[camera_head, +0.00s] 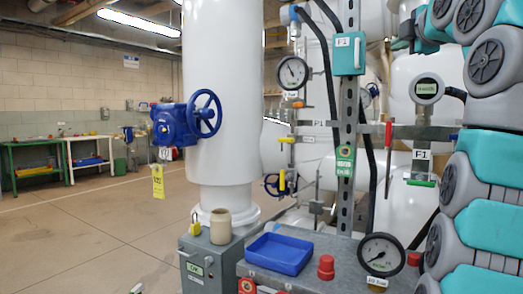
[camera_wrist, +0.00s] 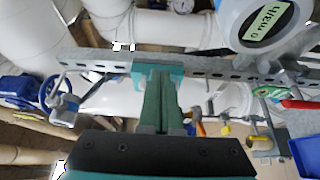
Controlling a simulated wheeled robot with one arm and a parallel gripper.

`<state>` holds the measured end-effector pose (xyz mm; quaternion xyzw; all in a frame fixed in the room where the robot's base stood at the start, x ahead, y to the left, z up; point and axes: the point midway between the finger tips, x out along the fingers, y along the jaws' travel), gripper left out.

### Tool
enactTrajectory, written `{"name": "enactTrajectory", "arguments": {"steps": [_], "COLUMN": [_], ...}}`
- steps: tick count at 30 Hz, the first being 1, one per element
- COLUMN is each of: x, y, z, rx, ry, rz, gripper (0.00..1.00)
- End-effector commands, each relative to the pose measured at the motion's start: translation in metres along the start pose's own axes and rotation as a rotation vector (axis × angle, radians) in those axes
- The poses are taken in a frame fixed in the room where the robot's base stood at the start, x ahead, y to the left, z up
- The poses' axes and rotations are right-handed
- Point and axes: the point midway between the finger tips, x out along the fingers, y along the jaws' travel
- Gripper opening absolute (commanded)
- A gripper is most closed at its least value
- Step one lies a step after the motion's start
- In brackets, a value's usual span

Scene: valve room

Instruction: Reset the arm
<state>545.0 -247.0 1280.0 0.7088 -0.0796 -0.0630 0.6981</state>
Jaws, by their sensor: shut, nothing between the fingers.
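My gripper (camera_wrist: 163,85) shows in the wrist view above its dark mounting plate. Its greenish fingers lie together, with nothing held between them. A grey perforated strut (camera_wrist: 100,65) crosses behind the fingertips. I cannot tell how far the fingertips are from it. In the head view, my arm's teal and grey links (camera_head: 488,205) rise along the right edge, folded near the camera. The gripper is outside the head view.
A grey bench (camera_head: 340,262) holds a blue tray (camera_head: 279,253), a round gauge (camera_head: 381,254) and red knobs. A blue valve (camera_head: 187,122) sits on a large white pipe (camera_head: 222,95). A digital meter (camera_wrist: 264,22) is close in the wrist view. Open floor lies left.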

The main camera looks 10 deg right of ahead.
Motion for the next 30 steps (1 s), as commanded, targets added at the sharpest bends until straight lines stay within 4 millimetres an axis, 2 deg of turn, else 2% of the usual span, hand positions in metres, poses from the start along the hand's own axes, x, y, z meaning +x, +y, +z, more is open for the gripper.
{"name": "enactTrajectory", "arguments": {"steps": [5, 11, 17, 22, 26, 30], "x": [0.009, 0.03, 0.04, 0.033, 0.018, -0.008], "y": [-0.012, -0.057, -0.121, -0.182, -0.232, -0.288], "z": [-0.008, -0.034, -0.07, -0.102, -0.126, -0.15], "rx": [0.067, 0.274, 0.48, 0.628, 0.724, 0.812], "ry": [0.017, 0.044, 0.034, -0.007, -0.06, -0.137], "rz": [-0.051, -0.217, -0.414, -0.586, -0.716, -0.849], "gripper": [0.0, 0.0, 0.0, 0.0, 0.0, 0.0]}}
